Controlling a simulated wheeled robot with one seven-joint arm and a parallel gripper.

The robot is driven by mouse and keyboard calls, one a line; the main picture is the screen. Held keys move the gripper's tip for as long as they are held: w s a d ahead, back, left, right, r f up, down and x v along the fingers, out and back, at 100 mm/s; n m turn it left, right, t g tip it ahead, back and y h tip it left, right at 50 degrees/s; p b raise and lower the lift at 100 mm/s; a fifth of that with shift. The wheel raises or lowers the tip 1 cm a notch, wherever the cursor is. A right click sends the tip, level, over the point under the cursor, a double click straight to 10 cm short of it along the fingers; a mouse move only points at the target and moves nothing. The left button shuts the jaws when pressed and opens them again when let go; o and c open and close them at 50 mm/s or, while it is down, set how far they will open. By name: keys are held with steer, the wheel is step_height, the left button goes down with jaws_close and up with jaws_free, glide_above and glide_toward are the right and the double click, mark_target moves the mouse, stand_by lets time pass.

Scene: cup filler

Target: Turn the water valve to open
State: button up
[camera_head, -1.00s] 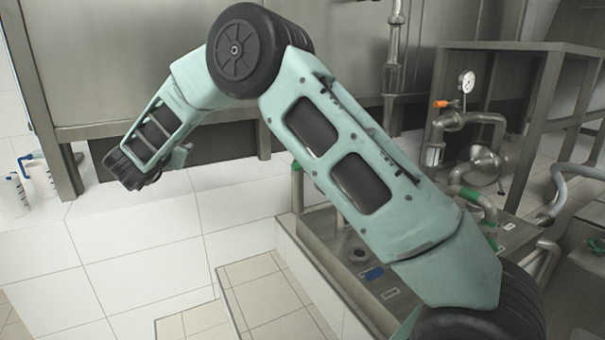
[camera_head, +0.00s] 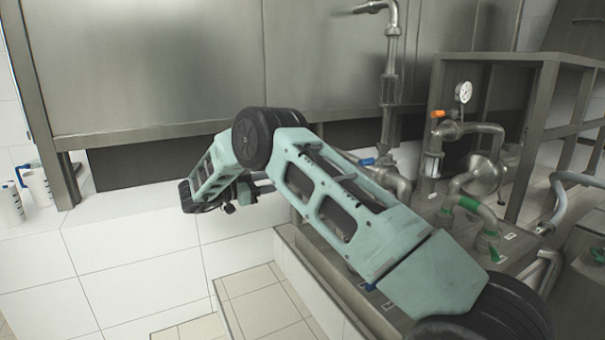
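Several valve handles show on the pipework; the picture does not tell which one is the water valve. A blue handle (camera_head: 366,161) sits on the pipe below the tall vertical pipe, just behind my arm. An orange handle (camera_head: 437,114) is on the pipe near the gauge. Green handles (camera_head: 468,204) are on the pipes at the right, above the metal top. My gripper (camera_head: 243,193) is at the folded end of my arm, left of the blue handle and apart from it. It is small and partly hidden by my forearm, so its fingers cannot be made out.
A round gauge (camera_head: 463,92) stands on the pipework inside a metal frame (camera_head: 543,110). A metal tank (camera_head: 170,65) fills the back. White jugs (camera_head: 38,186) stand at the far left. The tiled ledge (camera_head: 130,250) at the left front is clear.

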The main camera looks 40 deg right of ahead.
steer(key=p+x, duration=0.1)
steer(key=x, duration=0.9)
steer(key=shift+d+p, duration=0.15)
steer(key=shift+p, duration=0.25)
jaws_close()
